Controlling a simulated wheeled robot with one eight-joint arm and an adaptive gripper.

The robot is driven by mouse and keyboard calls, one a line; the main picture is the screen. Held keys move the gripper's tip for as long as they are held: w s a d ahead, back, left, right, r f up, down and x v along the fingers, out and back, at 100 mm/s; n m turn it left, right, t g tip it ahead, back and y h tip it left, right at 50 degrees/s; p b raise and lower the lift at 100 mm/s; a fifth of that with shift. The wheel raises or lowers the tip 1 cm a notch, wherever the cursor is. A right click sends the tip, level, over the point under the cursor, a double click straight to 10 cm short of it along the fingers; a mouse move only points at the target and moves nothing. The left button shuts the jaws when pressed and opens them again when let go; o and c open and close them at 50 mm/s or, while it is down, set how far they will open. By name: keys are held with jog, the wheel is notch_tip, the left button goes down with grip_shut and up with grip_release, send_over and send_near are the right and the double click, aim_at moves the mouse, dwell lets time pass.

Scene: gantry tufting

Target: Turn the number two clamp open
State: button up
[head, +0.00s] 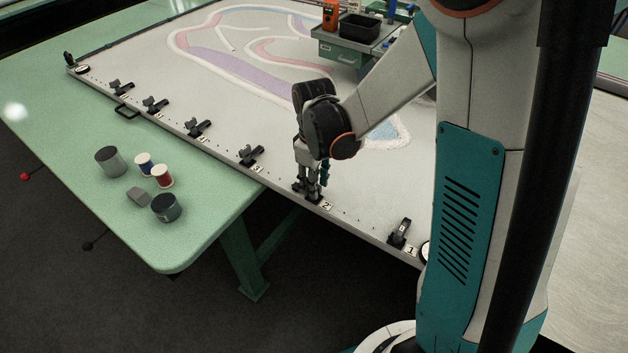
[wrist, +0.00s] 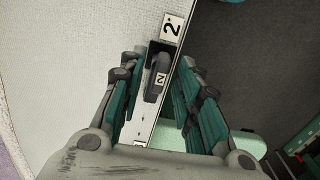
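The number two clamp (wrist: 155,82) is a small dark clamp with a "2" on its lever, on the pale frame rail. It lies beside a white "2" plate (wrist: 172,27) in the wrist view. My gripper (wrist: 160,60) is open, with one finger on each side of the clamp. Gaps show between the fingers and the lever. In the head view my gripper (head: 312,188) points down at the rail and hides most of the clamp, while the "2" plate (head: 326,205) shows just right of it.
The number one clamp (head: 399,233) stands nearer on the rail. Another clamp (head: 251,155) and several more stand farther along. Thread spools (head: 162,175) and a dark canister (head: 166,207) sit on the green table (head: 190,240). A cart with a black bin (head: 359,27) is behind.

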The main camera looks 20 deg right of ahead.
notch_tip(320, 180, up, 12)
dwell(0.7)
dwell(0.4)
jog(key=s+r+m+t, duration=0.3)
jog(key=s, duration=0.4)
jog(key=s+r+m+t, duration=0.3)
jog(key=s+m+t, duration=0.1)
jog(key=s, duration=0.3)
jog(key=shift+s+d, duration=0.15)
jog(key=shift+s, duration=0.25)
